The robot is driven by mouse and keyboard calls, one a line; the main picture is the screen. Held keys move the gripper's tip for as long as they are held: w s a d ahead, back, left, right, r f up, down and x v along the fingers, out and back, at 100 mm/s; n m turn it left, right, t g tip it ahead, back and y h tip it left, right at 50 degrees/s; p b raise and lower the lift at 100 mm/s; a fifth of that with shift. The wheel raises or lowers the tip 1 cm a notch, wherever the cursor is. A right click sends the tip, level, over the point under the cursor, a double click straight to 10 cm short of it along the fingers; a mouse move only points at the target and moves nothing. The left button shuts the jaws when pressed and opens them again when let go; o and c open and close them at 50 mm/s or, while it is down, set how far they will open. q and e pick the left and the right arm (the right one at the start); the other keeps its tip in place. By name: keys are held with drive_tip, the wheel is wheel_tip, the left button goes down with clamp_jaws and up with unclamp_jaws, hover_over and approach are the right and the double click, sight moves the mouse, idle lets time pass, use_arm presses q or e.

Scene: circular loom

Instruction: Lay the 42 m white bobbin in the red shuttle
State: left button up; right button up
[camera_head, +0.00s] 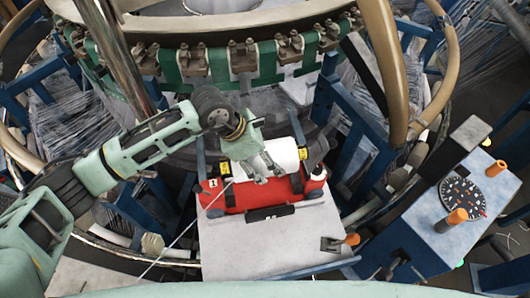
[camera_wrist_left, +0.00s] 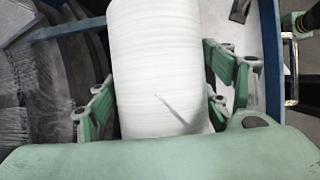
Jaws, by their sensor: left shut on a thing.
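The white bobbin (camera_head: 284,155) is at the red shuttle (camera_head: 240,197), in the middle of the head view. My left gripper (camera_head: 262,172) comes down over the bobbin from the left and is shut on it. In the left wrist view the bobbin (camera_wrist_left: 158,70) fills the space between the two green fingers of my left gripper (camera_wrist_left: 160,95). The bobbin appears in or just above the shuttle's bed; the gripper hides part of it, so I cannot tell whether it rests there. A length label on the bobbin is not readable. My right gripper is not in view.
The shuttle sits on a pale metal plate (camera_head: 255,250). A latch with an orange knob (camera_head: 352,239) is at its right. A control box with a round dial (camera_head: 462,198) and orange knobs stands further right. Blue loom frames and a ring with green bands (camera_head: 267,60) surround the shuttle.

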use_arm(q)
wheel_tip(320, 180, down, 4)
drive_tip(key=shift+w+r+b, duration=0.15)
drive_tip(key=shift+b, duration=0.75)
drive_tip(key=shift+f, duration=0.4)
drive_tip(key=shift+f+b, duration=0.65)
drive_tip(key=shift+f, duration=0.2)
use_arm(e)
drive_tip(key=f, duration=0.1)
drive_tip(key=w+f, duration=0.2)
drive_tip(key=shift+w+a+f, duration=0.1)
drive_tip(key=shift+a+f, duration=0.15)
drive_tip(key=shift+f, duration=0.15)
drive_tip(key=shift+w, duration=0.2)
use_arm(q)
drive_tip(key=shift+b, duration=0.5)
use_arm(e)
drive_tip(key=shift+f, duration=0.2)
